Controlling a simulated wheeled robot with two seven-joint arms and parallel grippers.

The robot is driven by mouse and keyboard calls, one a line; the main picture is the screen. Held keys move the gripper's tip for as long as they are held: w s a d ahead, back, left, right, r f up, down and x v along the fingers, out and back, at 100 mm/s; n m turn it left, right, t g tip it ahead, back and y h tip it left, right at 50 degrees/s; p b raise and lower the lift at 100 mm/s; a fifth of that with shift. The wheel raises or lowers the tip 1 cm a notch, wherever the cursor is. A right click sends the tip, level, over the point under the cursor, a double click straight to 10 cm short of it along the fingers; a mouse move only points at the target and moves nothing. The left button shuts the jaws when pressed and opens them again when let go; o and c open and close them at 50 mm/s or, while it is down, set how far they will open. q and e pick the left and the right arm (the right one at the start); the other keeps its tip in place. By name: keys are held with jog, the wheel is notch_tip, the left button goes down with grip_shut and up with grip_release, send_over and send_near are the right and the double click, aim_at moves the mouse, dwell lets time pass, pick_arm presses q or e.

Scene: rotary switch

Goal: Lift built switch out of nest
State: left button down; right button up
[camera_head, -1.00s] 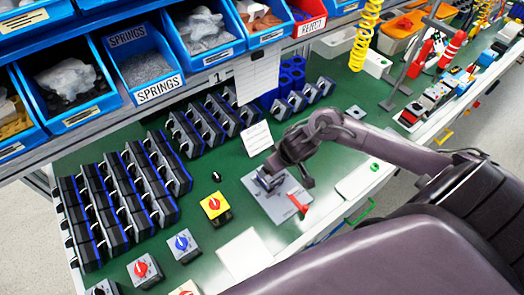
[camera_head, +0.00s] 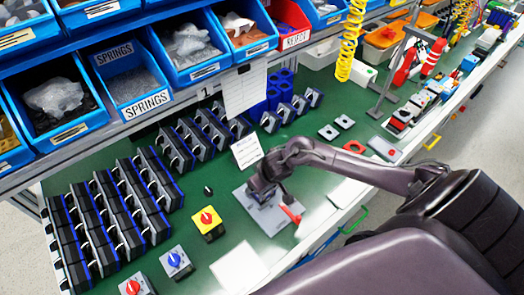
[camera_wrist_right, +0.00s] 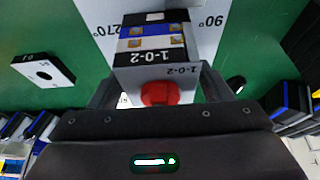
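The built switch (camera_wrist_right: 163,70) shows in the right wrist view, with a red knob, a grey face plate marked 1-0-2 and a dark body with gold terminals. My right gripper (camera_wrist_right: 158,85) has one finger against each side of the face plate, with no clear gap, so it looks shut on the switch. The nest is a grey fixture plate (camera_head: 272,211) on the green bench, with 90° and 270° marks seen in the wrist view. In the head view my right gripper (camera_head: 262,188) is low over its far-left part and hides the switch. My left gripper is out of view.
A red-handled lever (camera_head: 290,213) stands at the fixture's right. A yellow switch (camera_head: 208,222), a blue-knobbed switch (camera_head: 176,262) and a white sheet (camera_head: 239,267) lie to the left and front. A small card (camera_head: 246,151) stands behind. Racks of dark housings (camera_head: 110,215) fill the left.

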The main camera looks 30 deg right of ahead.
jog(key=c, duration=0.7)
jog(key=shift+c, duration=0.4)
jog(key=shift+w+r, duration=0.1)
jog(key=shift+r, duration=0.05)
